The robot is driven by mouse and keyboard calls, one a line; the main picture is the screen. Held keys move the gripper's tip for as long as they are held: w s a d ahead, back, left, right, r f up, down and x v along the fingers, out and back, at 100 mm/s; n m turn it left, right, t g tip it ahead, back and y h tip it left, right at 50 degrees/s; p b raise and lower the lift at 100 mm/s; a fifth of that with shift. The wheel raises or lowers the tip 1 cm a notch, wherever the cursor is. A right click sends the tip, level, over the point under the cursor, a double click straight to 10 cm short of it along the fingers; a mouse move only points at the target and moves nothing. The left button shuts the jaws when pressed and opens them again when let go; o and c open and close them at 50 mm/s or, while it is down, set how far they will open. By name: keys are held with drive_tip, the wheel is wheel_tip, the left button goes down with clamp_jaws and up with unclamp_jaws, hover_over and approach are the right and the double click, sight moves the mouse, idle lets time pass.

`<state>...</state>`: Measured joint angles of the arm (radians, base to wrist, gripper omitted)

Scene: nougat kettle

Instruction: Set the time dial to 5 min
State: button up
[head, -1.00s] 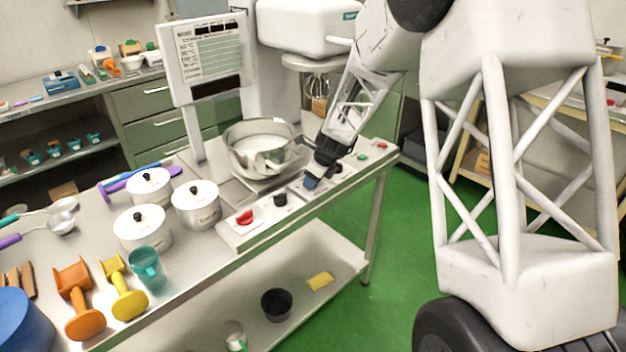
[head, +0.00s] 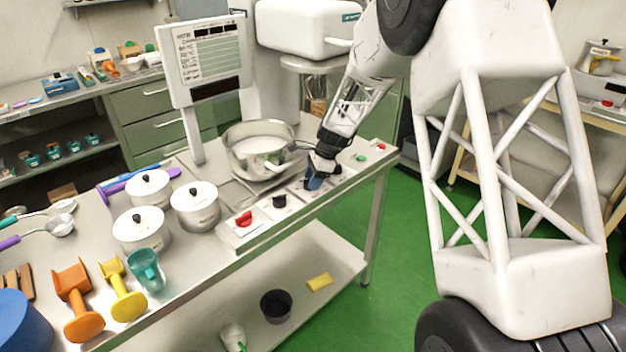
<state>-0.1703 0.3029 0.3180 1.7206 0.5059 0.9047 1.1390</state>
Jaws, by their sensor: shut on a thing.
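The control strip (head: 262,221) runs along the front edge of the steel table, below the kettle. It carries a red knob (head: 243,219) at the left and a black knob (head: 279,201) beside it. My gripper (head: 314,184) points down onto the strip, right of that black knob. Its fingers are shut around a dial knob, which they almost wholly hide. Dial markings and the pointer are too small or covered to read.
The steel kettle bowl (head: 240,150) stands just behind my gripper. Green (head: 361,158) and red (head: 381,147) buttons lie to its right. White lidded pots (head: 196,207), a teal cup (head: 147,270) and orange and yellow scoops (head: 122,292) crowd the table's left part.

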idle(0.4)
drive_tip(key=o, duration=0.9)
drive_tip(key=shift+v, duration=3.9)
